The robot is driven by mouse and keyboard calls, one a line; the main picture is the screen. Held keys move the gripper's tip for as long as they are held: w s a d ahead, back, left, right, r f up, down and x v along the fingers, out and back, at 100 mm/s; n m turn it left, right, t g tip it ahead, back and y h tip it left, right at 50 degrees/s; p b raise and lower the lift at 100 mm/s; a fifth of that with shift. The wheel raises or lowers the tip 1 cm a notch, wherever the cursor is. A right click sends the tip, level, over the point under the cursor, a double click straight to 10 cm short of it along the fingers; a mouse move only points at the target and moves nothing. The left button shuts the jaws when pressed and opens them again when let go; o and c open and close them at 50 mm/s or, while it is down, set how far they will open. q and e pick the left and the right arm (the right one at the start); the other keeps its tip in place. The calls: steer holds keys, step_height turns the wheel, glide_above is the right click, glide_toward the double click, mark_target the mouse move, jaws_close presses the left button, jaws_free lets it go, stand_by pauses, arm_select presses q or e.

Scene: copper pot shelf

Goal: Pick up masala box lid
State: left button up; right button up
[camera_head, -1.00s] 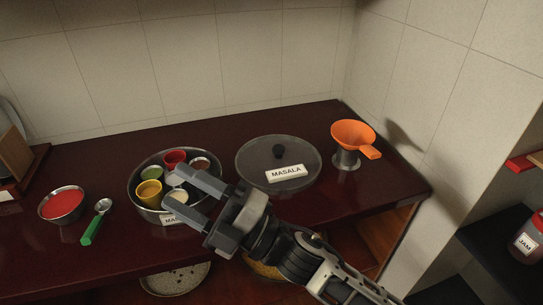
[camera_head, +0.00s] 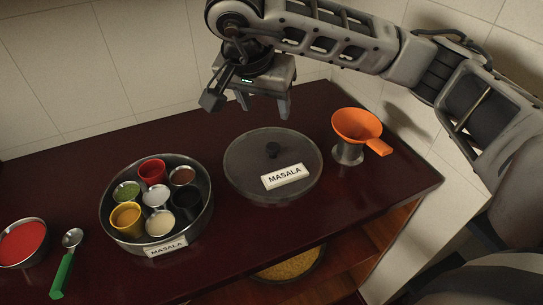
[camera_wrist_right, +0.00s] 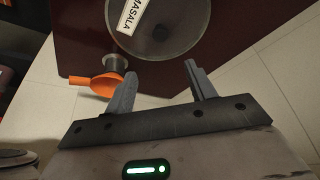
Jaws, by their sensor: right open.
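The masala box lid (camera_head: 245,172) is a round, see-through grey disc with a dark knob (camera_head: 272,150) and a white MASALA label (camera_head: 285,176). It lies on the dark red counter, right of the masala box (camera_head: 206,211), a round steel tin holding several small cups. My right gripper (camera_head: 263,108) is open and empty, pointing down above and behind the lid, apart from it. In the right wrist view, the lid (camera_wrist_right: 180,28) is beyond the open fingers (camera_wrist_right: 157,82), near the top edge. My left gripper is not in view.
An orange funnel (camera_head: 357,125) on a steel cup (camera_head: 348,153) stands close to the lid's right. A bowl of red powder (camera_head: 22,242) and a green-handled spoon (camera_head: 63,270) lie at left. The counter's front edge (camera_head: 260,248) is near; a tiled wall stands behind.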

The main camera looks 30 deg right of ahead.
glide_above(272, 147)
steer(key=s+a, duration=0.1)
steer(key=s, duration=0.1)
step_height(272, 147, down, 8)
steer(key=x, duration=0.2)
steer(key=a+p+x, duration=0.1)
steer(key=x, duration=0.2)
steer(key=shift+f, duration=0.2)
steer(key=shift+w+d+f, duration=0.1)
steer(key=shift+f, duration=0.2)
jaws_close()
steer(key=shift+r, duration=0.15)
